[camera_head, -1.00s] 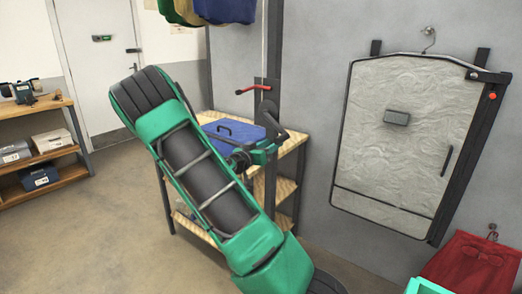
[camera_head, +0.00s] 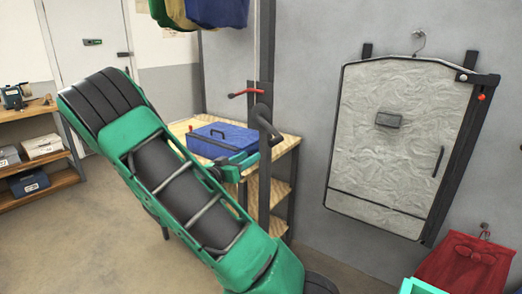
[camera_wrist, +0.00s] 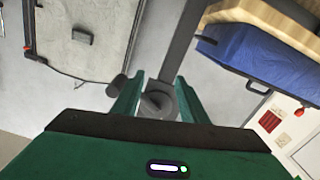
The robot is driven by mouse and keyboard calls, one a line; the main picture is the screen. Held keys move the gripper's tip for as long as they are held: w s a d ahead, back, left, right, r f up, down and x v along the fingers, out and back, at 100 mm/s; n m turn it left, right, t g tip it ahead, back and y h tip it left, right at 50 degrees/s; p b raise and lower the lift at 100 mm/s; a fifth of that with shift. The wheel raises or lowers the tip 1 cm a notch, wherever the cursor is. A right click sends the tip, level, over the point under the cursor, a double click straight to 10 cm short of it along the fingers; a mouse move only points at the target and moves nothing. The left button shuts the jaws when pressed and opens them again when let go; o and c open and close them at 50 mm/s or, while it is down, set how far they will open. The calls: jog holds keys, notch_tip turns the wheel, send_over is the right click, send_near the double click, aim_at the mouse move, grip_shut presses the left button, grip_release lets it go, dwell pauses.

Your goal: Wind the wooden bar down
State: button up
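A dark winch crank (camera_head: 266,122) sits on the upright post above the blue case. In the wrist view a grey round part with a short cylinder (camera_wrist: 160,100), apparently part of this winch, shows between and beyond my fingers. My gripper (camera_head: 245,160) is just below and left of the crank in the head view. In the wrist view my gripper (camera_wrist: 158,78) has its two green fingers apart, with no clear grip on anything. A red-handled lever (camera_head: 246,93) sits higher on the post. The wooden bar is not in view; green, yellow and blue garments (camera_head: 200,12) hang at the top edge.
A wooden shelf table (camera_head: 283,147) with a blue case (camera_head: 221,140) stands behind my gripper. A grey garment bag (camera_head: 395,140) hangs on the right wall above a red garment (camera_head: 465,262). Shelves (camera_head: 60,155) stand at left. Floor between is open.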

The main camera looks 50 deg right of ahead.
jog(key=shift+a, duration=0.15)
jog(key=shift+c, duration=0.5)
jog(key=c, duration=0.5)
jog(key=shift+a+n, duration=0.1)
jog(key=shift+n, duration=0.3)
grip_shut()
jog(key=s+a+f+n+g+h, duration=0.1)
jog(key=a+n, duration=0.2)
jog(key=n, duration=0.9)
jog(key=s+a+f+n+g+h, duration=0.1)
jog(key=a+f+n, duration=0.1)
jog(key=n, duration=1.1)
jog(key=s+d+r, duration=0.3)
jog(key=d+r, duration=0.3)
jog(key=d, duration=0.3)
jog(key=shift+d, duration=0.3)
